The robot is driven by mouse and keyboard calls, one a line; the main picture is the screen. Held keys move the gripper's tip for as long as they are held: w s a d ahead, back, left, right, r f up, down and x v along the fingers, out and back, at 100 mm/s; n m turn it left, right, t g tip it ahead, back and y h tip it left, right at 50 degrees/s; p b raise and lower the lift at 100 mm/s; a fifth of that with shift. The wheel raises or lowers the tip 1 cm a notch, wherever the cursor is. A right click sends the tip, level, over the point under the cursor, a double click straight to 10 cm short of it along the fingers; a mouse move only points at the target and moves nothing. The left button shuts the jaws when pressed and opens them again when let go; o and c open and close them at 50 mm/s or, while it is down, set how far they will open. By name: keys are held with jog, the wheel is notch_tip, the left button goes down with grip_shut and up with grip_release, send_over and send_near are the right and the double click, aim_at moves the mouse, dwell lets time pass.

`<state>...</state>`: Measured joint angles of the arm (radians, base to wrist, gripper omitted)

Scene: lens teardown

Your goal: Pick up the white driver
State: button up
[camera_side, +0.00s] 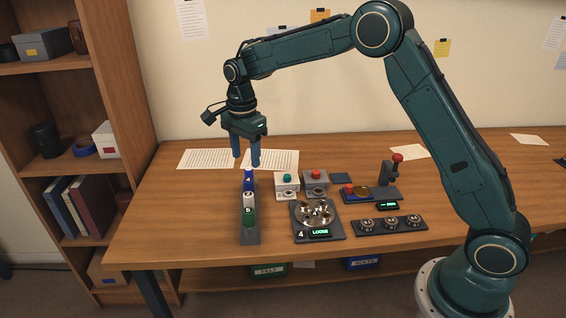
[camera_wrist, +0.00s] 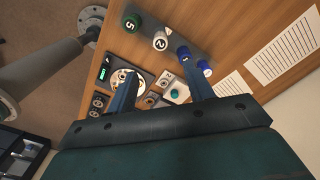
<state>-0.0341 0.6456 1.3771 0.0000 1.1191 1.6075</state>
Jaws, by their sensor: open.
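The white driver (camera_side: 248,199) stands in a dark rack (camera_side: 250,239) on the table, between a blue driver (camera_side: 249,178) behind it and a green driver (camera_side: 249,217) in front. In the wrist view the white driver (camera_wrist: 160,41) shows a dark 2 on its end, between the green driver (camera_wrist: 131,22) marked 5 and the blue driver (camera_wrist: 184,52). My gripper (camera_side: 246,160) is open and empty, fingers pointing down, above the back end of the rack. It is apart from the white driver. In the wrist view the fingertips (camera_wrist: 157,64) show below it.
Right of the rack stand a round lens fixture (camera_side: 316,214) with a LOOSE display, two button boxes (camera_side: 287,186), (camera_side: 316,180) and a stand with a red knob (camera_side: 390,172). Paper sheets (camera_side: 207,159) lie behind. The table left of the rack is clear.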

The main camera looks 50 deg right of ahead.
aim_at(248, 194)
jog(key=shift+f, duration=0.1)
jog(key=shift+f, duration=4.2)
jog(key=shift+f, duration=2.6)
jog(key=c, duration=1)
